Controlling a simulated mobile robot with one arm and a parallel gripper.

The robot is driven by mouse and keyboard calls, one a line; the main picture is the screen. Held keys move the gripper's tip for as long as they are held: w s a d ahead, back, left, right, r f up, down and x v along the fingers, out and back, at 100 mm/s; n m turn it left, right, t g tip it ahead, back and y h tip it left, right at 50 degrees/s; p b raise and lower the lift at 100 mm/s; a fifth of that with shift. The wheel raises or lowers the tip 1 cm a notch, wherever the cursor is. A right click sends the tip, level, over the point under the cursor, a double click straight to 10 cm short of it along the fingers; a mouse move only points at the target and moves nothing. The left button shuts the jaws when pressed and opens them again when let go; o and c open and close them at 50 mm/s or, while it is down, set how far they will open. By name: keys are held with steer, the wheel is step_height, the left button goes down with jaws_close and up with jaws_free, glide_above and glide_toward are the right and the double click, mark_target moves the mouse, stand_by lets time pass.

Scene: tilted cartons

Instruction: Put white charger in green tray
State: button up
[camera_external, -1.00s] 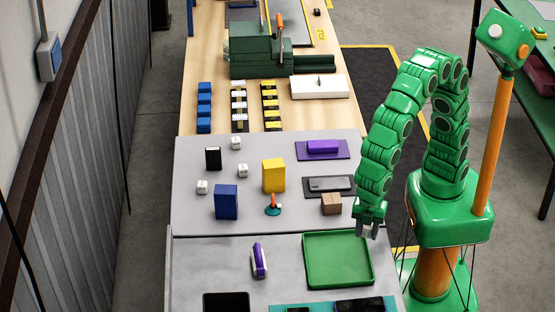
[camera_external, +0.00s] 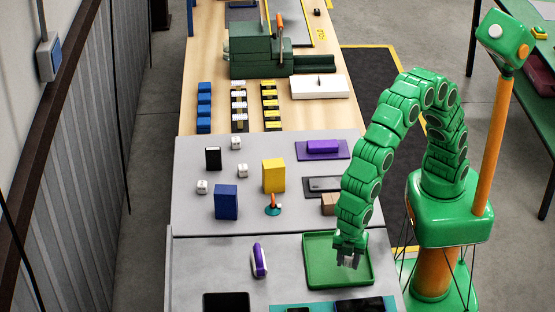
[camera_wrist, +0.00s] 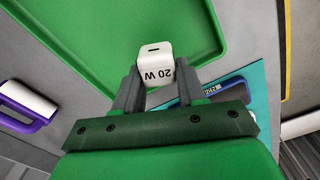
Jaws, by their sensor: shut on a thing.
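The white charger (camera_wrist: 155,62), a small block marked "20 W", sits between the fingers of my gripper (camera_wrist: 157,78) in the wrist view. My gripper is shut on it. In the external view my gripper (camera_external: 348,260) is over the right part of the green tray (camera_external: 318,280), and the charger shows only as a small pale patch between the fingers. The tray, flat with a raised rim, also fills the upper left of the wrist view (camera_wrist: 95,25). The tray looks empty. I cannot tell whether the charger touches its floor.
A purple and white object (camera_external: 258,260) stands left of the tray. A teal mat (camera_external: 274,308) with dark devices lies in front. A brown box (camera_external: 329,204), a yellow box (camera_external: 273,176) and a blue box (camera_external: 226,202) stand behind.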

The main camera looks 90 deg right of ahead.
mark_target(346, 277)
steer(key=shift+w+a+f, duration=0.15)
steer(key=shift+w+f, duration=0.05)
steer(key=shift+f, duration=1.6)
steer(key=shift+f, duration=0.15)
steer(key=o, duration=1.1)
steer(key=shift+c, duration=0.2)
step_height(346, 277, up, 12)
steer(key=shift+r, duration=0.2)
